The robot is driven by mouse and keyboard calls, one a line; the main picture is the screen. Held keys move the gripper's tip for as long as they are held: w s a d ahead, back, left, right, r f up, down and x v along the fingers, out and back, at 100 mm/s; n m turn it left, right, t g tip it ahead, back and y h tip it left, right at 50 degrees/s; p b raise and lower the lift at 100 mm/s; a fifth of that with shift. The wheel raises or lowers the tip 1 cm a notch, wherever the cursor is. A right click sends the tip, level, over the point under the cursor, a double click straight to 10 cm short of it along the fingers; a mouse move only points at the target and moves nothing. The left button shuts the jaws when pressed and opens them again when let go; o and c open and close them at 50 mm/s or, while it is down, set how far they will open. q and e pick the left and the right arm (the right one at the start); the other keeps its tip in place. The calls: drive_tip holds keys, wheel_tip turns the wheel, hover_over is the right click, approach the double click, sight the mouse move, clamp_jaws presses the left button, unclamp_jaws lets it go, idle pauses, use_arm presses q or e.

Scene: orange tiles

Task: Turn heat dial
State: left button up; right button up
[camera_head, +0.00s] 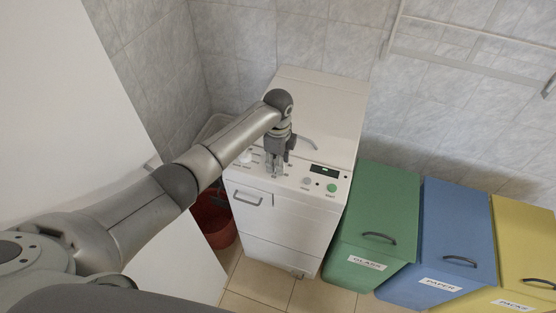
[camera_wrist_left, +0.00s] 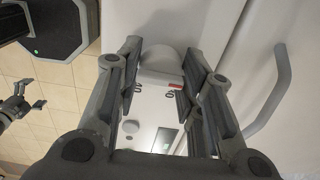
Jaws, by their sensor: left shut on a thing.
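The white washing machine (camera_head: 325,100) stands against the tiled wall, with a control panel along its front top edge. My left gripper (camera_head: 276,172) reaches down onto this panel and hides part of it. In the left wrist view a round white dial (camera_wrist_left: 165,62) sits between the fingers of my left gripper (camera_wrist_left: 163,72), which is shut on it. The dial's marking cannot be read. Another white knob (camera_head: 246,157) shows to the left of the gripper. My right gripper (camera_wrist_left: 32,96) is small at the left edge of the wrist view; its opening is unclear.
The panel has a dark display (camera_head: 324,170) and a green button (camera_head: 332,188). A curved handle (camera_head: 303,141) lies behind the gripper. Green (camera_head: 375,210), blue (camera_head: 455,225) and yellow (camera_head: 525,240) bins stand to the right. A red bucket (camera_head: 212,215) stands at the left.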

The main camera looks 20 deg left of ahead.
use_arm(q)
drive_tip(key=shift+m, duration=1.2)
drive_tip(key=m, duration=0.2)
drive_tip(key=shift+m, duration=0.4)
drive_tip(key=m, duration=0.3)
drive_tip(key=shift+m, duration=1.7)
drive_tip(key=shift+b, duration=0.3)
drive_tip(key=o, duration=1)
drive_tip(key=shift+o, duration=0.2)
